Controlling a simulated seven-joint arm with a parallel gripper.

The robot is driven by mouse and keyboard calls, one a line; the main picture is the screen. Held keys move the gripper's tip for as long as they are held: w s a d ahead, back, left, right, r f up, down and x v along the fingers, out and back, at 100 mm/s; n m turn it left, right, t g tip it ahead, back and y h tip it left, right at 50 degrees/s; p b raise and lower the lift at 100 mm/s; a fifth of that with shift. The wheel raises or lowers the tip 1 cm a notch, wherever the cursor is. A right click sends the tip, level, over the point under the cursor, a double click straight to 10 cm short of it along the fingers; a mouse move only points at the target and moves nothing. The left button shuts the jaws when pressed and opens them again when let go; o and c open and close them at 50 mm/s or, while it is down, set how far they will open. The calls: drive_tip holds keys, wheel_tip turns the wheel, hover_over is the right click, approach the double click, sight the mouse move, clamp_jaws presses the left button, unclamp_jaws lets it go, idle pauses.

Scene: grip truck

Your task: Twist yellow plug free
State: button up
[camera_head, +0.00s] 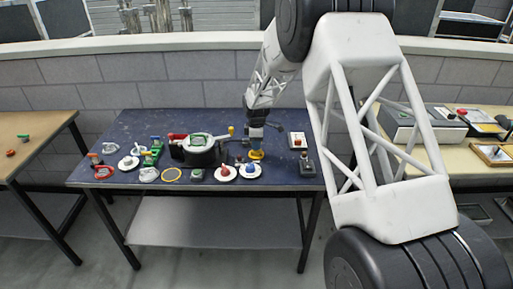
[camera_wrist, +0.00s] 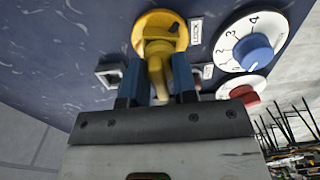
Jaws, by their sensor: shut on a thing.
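The yellow plug (camera_wrist: 158,32) is at the top middle of the wrist view, a round yellow flange with a stem pointing toward me. A small dark mark shows on its flange, beside a white label with printed letters. My gripper (camera_wrist: 157,86) has its two blue fingers shut on the stem. In the head view the yellow plug (camera_head: 256,155) sits at the right part of the dark blue table (camera_head: 225,205), with my gripper (camera_head: 256,139) pointing down over it. Whether the plug still sits in its socket is hidden.
A white dial with a blue knob (camera_wrist: 254,52) and a red knob (camera_wrist: 246,96) are close to the right of the plug. A grey square fitting (camera_wrist: 108,75) is to the left.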

drive_tip(key=shift+n, duration=2)
drive_tip(key=o, duration=0.7)
drive_tip(key=shift+r, duration=0.15)
drive_tip(key=shift+r, duration=3.65)
